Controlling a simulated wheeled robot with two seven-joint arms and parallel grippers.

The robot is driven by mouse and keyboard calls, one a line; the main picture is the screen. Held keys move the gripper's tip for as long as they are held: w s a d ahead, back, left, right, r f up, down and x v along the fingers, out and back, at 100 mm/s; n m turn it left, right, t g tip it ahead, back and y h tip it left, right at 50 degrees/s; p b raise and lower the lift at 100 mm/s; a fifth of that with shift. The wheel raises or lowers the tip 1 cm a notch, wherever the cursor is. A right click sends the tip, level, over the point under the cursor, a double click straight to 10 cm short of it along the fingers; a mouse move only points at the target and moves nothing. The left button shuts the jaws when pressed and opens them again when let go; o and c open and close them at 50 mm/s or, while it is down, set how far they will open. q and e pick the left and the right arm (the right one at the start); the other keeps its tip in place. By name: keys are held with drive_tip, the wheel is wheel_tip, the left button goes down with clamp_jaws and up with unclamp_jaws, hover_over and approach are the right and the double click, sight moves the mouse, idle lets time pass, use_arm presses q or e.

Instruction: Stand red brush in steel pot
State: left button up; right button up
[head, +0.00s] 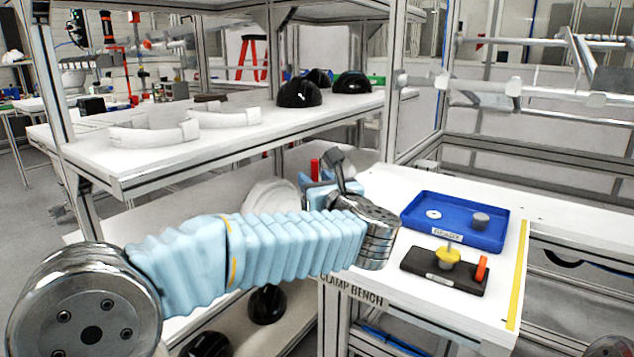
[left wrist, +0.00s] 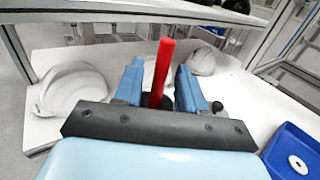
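The red brush (left wrist: 161,72) shows as an upright, slightly leaning red handle in the left wrist view, between the two blue fingers of my left gripper (left wrist: 159,80). A narrow gap seems to show on each side of the handle, so the fingers look open around it. A dark patch lies at its lower end; I cannot tell what it is. In the head view, the red handle (head: 315,166) sticks up beside my left gripper (head: 318,190), partly hidden by the wrist. I cannot make out the steel pot for sure. My right gripper is out of view.
The clamp bench at the right bears a blue tray (head: 425,206) with a washer and a grey cylinder, and a dark fixture (head: 420,264) with yellow and orange knobs. White shells (left wrist: 72,88) lie near the gripper. A shelf (head: 130,175) with black shells is behind my arm.

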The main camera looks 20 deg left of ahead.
use_arm(q)
drive_tip(key=shift+r+p, duration=0.3)
drive_tip(key=shift+p, duration=0.05)
drive_tip(key=b+v, duration=0.3)
drive_tip(key=v, duration=0.9)
drive_tip(key=shift+f, duration=0.2)
